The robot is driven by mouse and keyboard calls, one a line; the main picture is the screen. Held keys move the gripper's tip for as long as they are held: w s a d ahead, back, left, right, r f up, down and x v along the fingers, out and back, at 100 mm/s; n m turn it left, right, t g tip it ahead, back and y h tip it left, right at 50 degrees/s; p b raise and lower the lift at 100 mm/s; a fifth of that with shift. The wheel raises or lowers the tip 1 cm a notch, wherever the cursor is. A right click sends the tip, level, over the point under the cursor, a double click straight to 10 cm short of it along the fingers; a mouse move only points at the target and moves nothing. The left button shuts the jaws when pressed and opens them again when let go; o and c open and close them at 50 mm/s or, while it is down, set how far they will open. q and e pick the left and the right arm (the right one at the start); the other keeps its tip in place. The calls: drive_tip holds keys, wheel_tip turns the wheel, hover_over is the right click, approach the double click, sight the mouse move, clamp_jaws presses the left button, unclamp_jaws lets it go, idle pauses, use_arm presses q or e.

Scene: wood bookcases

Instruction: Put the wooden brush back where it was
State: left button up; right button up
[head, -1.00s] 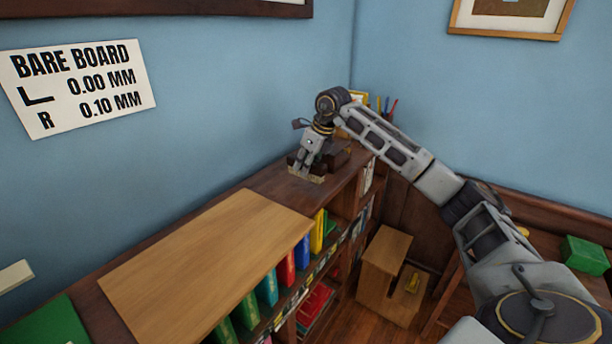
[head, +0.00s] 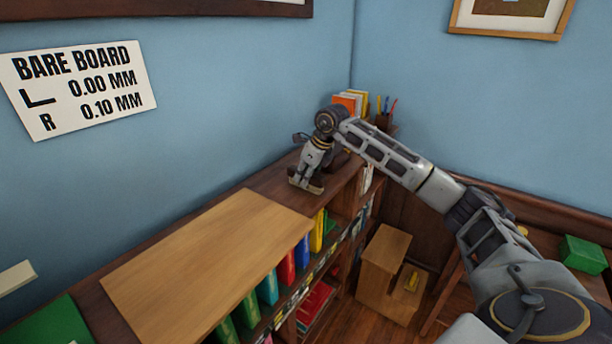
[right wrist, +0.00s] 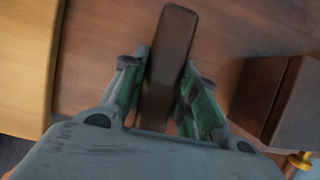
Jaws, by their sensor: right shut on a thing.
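The wooden brush (right wrist: 172,50) is a dark brown bar seen between my right fingers in the right wrist view. In the head view the brush (head: 316,189) shows small and dark under my fingertips, with its underside hard to make out. My right gripper (head: 305,184) points down over the dark wood top of the bookcase (head: 270,183). In the right wrist view the right gripper (right wrist: 166,95) is shut on the brush. I cannot tell whether the brush touches the bookcase top. My left gripper is out of view.
A pale wooden board (head: 205,260) lies on the bookcase top, left of my gripper. A dark box (right wrist: 285,100) stands close on the right in the wrist view. Orange-spined books (head: 347,104) and a pencil holder (head: 384,120) stand in the far corner. A "BARE BOARD" sign (head: 78,88) hangs on the wall.

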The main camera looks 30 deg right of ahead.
drive_tip(key=shift+f, duration=0.15)
drive_tip(key=o, duration=1)
drive_tip(key=shift+r, duration=0.3)
drive_tip(key=b+v, duration=0.2)
drive_tip(key=v, duration=0.9)
drive_tip(key=shift+s+r, duration=0.25)
drive_tip(key=shift+r, duration=0.05)
